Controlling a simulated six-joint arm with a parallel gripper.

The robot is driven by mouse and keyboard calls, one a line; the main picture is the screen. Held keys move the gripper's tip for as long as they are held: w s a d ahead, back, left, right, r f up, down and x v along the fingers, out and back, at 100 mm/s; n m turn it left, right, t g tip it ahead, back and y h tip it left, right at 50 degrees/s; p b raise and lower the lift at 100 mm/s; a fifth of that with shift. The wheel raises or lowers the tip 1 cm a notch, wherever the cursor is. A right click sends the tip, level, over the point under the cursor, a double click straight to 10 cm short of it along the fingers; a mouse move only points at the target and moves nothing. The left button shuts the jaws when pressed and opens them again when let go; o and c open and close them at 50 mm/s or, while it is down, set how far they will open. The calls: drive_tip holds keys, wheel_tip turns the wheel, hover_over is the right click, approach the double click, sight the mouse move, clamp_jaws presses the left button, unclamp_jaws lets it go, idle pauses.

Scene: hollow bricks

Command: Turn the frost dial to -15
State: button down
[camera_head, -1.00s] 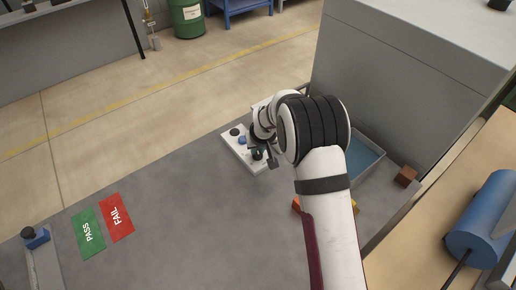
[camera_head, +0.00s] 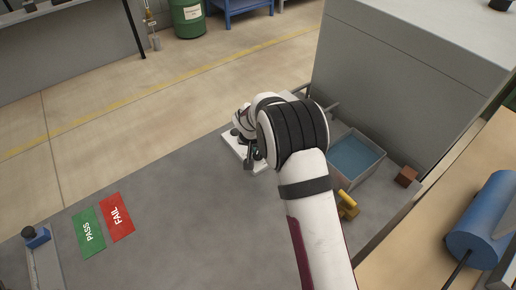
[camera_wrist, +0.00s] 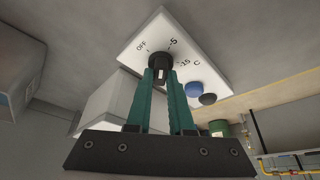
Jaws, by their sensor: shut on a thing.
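The frost dial (camera_wrist: 160,66) is a round black knob on a white panel (camera_wrist: 148,31), clear in the wrist view. OFF, -5 and -15 C are printed around it. A pale mark shows on the knob, but I cannot tell for sure which label it points at. My gripper (camera_wrist: 161,75) has its two teal fingers shut on the knob. In the head view the white panel (camera_head: 233,154) stands near the far table edge, and my arm hides most of it and the dial.
A blue button (camera_wrist: 193,90) and a black button (camera_wrist: 208,99) sit on the panel close to the dial. A grey tray (camera_head: 371,172) with a blue inside stands right of my arm, beside a yellow object (camera_head: 347,205) and a brown brick (camera_head: 406,176).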

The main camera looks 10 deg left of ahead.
drive_tip(key=m+h, duration=0.1)
drive_tip(key=m, duration=0.2)
drive_tip(key=shift+a+m, duration=0.1)
drive_tip(key=shift+m, duration=0.3)
drive_tip(key=m+h, duration=0.1)
drive_tip(key=m, duration=0.1)
drive_tip(key=m+g, duration=0.1)
drive_tip(key=m, duration=0.1)
drive_tip(key=shift+a+m+g+h, duration=0.1)
drive_tip(key=shift+m+g+h, duration=0.2)
drive_tip(key=shift+h, duration=0.1)
drive_tip(key=m+g+h, duration=0.1)
drive_tip(key=m, duration=0.3)
drive_tip(key=shift+w+a, duration=0.1)
drive_tip(key=shift+w, duration=0.1)
drive_tip(key=shift+m+g, duration=0.8)
drive_tip(key=shift+m, duration=1.2)
drive_tip(key=c, duration=0.8)
unclamp_jaws()
drive_tip(key=shift+r, duration=0.1)
